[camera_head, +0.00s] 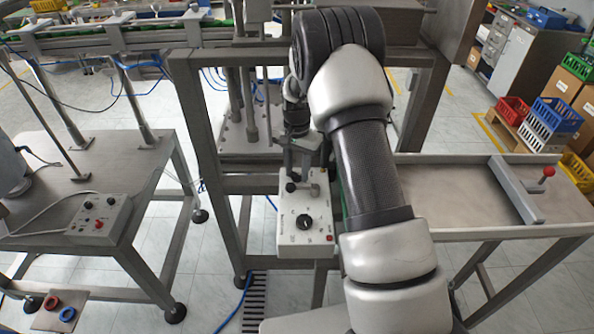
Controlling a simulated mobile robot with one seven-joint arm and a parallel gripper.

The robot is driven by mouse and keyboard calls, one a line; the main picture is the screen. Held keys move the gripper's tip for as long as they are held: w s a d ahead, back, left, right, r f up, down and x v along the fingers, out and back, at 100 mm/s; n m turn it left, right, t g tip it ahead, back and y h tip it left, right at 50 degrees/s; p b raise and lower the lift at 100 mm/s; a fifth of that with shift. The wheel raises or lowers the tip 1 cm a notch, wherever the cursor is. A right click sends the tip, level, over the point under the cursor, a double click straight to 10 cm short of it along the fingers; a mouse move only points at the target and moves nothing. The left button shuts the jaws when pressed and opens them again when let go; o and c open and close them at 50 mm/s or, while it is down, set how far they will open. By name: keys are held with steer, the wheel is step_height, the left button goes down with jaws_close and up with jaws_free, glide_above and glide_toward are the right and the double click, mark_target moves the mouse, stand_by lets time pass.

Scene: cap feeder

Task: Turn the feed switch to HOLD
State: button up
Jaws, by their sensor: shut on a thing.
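A pale grey control box (262,236) stands in the middle of the view, in front of the machine frame. Its top carries a black rotary knob (305,221) with small marks around it and a red button near its right edge. The markings are too small to read, so I cannot tell which control is the feed switch or its setting. My gripper (302,183) reaches down over the rear of the box, behind the black knob and apart from it. It is shut on a small part there, which the fingers largely hide.
My arm covers the area right of the box. A metal tray table (450,190) with a red-knobbed bar stands on the right. Another box with knobs (88,217) sits on the left table (120,165). Frame posts stand behind and left of the control box.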

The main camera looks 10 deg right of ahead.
mark_target(297, 174)
steer(key=shift+n, duration=0.3)
steer(key=n+b, duration=0.3)
steer(key=n, duration=0.1)
steer(key=shift+f+n, duration=0.1)
steer(key=shift+n, duration=0.2)
steer(key=n+b, duration=0.1)
steer(key=n, duration=0.5)
steer(key=shift+n, duration=0.4)
steer(key=o, duration=1.1)
steer(key=shift+r, duration=0.2)
step_height(297, 174, up, 17)
steer(key=shift+r+b, duration=0.2)
steer(key=shift+b, duration=0.1)
